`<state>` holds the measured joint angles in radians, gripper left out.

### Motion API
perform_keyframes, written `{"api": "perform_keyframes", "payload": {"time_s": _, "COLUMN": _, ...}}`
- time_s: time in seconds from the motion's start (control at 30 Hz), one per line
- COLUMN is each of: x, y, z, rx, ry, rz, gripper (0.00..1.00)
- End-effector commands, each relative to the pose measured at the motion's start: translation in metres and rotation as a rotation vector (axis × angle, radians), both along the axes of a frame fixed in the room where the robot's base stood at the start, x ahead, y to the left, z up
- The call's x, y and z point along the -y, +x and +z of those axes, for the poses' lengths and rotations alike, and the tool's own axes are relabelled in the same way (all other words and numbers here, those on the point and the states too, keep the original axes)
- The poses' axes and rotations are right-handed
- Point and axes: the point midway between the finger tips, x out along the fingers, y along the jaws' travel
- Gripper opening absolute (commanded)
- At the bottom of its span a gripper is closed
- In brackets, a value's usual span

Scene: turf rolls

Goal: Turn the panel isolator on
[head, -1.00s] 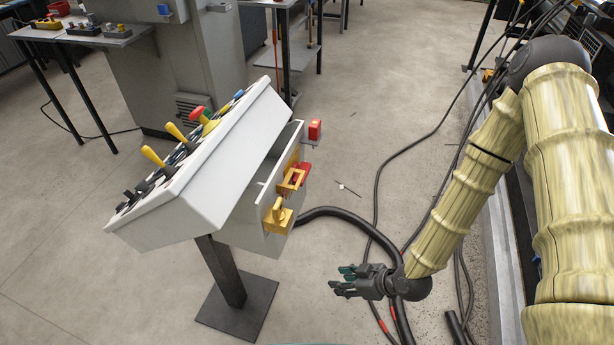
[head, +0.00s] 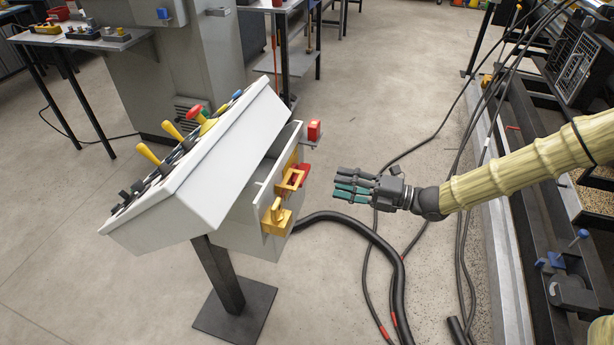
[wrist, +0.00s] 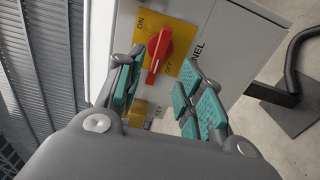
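The panel isolator's red handle (wrist: 158,52) sits on a yellow plate (wrist: 184,42) in the wrist view, with ON at its upper left and OFF at its lower right. The handle's long bar runs roughly up and down in the picture, its lower end bearing a pale mark. In the head view the red handle (head: 304,174) shows on the side of the grey console (head: 220,165), partly behind a yellow fitting. My gripper (head: 338,186) is open and empty, apart from the handle and to its right. In the wrist view its teal-padded fingers (wrist: 160,90) lie on both sides below the handle.
Yellow fittings (head: 278,216) and a red box (head: 314,131) stick out from the console's side near the handle. Black cables (head: 375,235) lie on the floor below my gripper. A bench (head: 560,250) with equipment stands at the right.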

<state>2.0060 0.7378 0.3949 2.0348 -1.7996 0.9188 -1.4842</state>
Motion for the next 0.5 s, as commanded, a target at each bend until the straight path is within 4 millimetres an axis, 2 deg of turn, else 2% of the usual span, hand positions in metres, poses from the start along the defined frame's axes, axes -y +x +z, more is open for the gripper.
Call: {"api": "perform_keyframes", "payload": {"time_s": 0.5, "x": -0.074, "y": 0.023, "z": 0.0, "rx": -0.005, "ry": 0.0, "rz": 0.0, "gripper": 0.38}}
